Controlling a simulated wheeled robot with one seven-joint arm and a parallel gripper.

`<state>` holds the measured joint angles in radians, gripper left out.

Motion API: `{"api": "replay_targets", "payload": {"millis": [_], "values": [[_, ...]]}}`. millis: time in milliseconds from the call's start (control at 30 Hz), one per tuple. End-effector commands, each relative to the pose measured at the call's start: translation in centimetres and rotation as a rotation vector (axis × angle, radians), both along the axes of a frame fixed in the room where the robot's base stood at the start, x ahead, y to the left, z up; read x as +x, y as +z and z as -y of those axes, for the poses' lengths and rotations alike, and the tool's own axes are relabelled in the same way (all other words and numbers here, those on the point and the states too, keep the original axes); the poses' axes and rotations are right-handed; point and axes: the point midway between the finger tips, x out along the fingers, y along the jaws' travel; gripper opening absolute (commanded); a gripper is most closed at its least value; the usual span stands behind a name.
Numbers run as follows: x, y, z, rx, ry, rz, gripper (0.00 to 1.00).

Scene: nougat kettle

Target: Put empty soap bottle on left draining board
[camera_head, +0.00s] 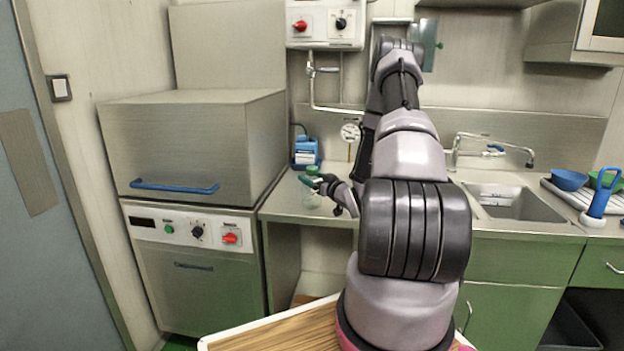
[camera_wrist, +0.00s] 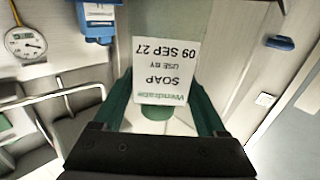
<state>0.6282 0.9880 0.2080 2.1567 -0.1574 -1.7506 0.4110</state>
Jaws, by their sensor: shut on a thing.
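The soap bottle (camera_wrist: 165,70) is in the middle of the wrist view, with a white label reading SOAP upside down in the picture. My gripper (camera_wrist: 160,108) has its two green fingers on either side of the bottle and is shut on it. In the head view the clear bottle (camera_head: 312,199) is small, below and beside my gripper (camera_head: 318,182), over the left draining board (camera_head: 283,205). I cannot tell whether its base touches the board. Whether it is empty is hard to see.
A big steel dishwasher (camera_head: 195,150) stands left of the board. A blue device (camera_head: 306,152) and a round gauge (camera_head: 350,131) are behind the bottle. Bare board surrounds the bottle.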

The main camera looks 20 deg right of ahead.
Motion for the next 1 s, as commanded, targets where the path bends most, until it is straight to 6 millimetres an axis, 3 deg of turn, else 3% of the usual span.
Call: {"api": "replay_targets", "payload": {"millis": [133, 167, 200, 233, 567, 1000], "values": [[0.0, -0.3, 0.0, 0.001, 0.000, 0.000, 0.20], [0.0, -0.3, 0.0, 0.000, 0.000, 0.000, 0.78], [0.0, -0.3, 0.0, 0.000, 0.000, 0.000, 0.93], [0.0, -0.3, 0.0, 0.000, 0.000, 0.000, 1.00], [-0.2, 0.0, 0.1, 0.001, -0.001, -0.001, 1.00], [-8.7, 0.0, 1.8, 0.002, -0.004, -0.002, 1.00]]}}
